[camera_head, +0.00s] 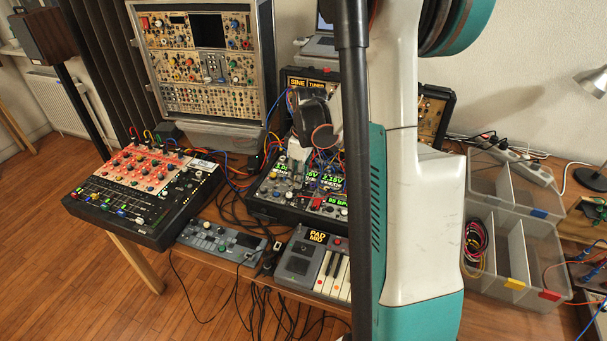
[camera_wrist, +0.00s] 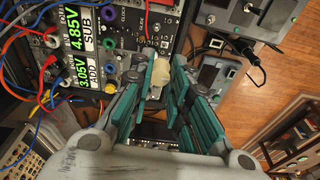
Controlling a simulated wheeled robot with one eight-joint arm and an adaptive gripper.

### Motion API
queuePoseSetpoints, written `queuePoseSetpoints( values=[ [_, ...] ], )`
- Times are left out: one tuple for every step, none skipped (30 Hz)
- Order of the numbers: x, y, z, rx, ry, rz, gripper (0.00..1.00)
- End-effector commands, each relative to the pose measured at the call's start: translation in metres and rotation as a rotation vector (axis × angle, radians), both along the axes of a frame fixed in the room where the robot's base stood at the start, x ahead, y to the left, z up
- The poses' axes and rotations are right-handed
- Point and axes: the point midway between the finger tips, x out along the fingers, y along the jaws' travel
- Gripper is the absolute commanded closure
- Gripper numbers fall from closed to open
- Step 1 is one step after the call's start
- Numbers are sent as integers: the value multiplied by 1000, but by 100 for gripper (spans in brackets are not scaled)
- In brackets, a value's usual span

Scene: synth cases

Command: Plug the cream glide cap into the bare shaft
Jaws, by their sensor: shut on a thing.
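My gripper (camera_wrist: 164,62) is shut on the cream glide cap (camera_wrist: 155,88), a small pale piece between the teal fingers in the wrist view. The fingertips are over the dark synth panel (camera_wrist: 128,42), close to the lettering GLIDE. I cannot tell the bare shaft apart there; the cap and fingers may cover it. I cannot tell whether the cap touches the panel.
Patch cables (camera_wrist: 45,75) crowd the panel's left side in the wrist view. A mixer-like case (camera_head: 120,215), a small grey unit (camera_head: 218,240) and a keyboard (camera_head: 325,268) stand nearby. Clear bins (camera_head: 515,235) are at right. My arm hides part of the table.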

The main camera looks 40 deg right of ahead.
Motion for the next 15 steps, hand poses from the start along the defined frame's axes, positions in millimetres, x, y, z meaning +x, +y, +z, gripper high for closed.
queuePoseSetpoints(
  values=[
    [-3, -8, -1, 1, -2, 10, 95],
    [-4, -11, -2, 1, -3, 18, 95],
    [-4, -14, -2, 1, -4, 27, 95],
    [-5, -16, -2, 1, -5, 33, 95],
    [-6, -17, -3, 1, -5, 36, 95],
    [-6, -19, -4, 1, -6, 39, 95],
    [-6, -19, -5, 1, -6, 41, 95],
    [-6, -19, -6, 1, -6, 42, 95],
    [-6, -19, -9, 1, -6, 42, 95],
    [-6, -19, -10, 1, -6, 42, 95],
    [-6, -19, -13, 1, -6, 42, 95],
    [-6, -19, -16, 1, -6, 42, 95],
    [-6, -19, -19, 1, -6, 42, 95],
    [-6, -19, -22, 1, -6, 42, 95],
    [-6, -19, -26, 1, -6, 41, 95]
  ],
)
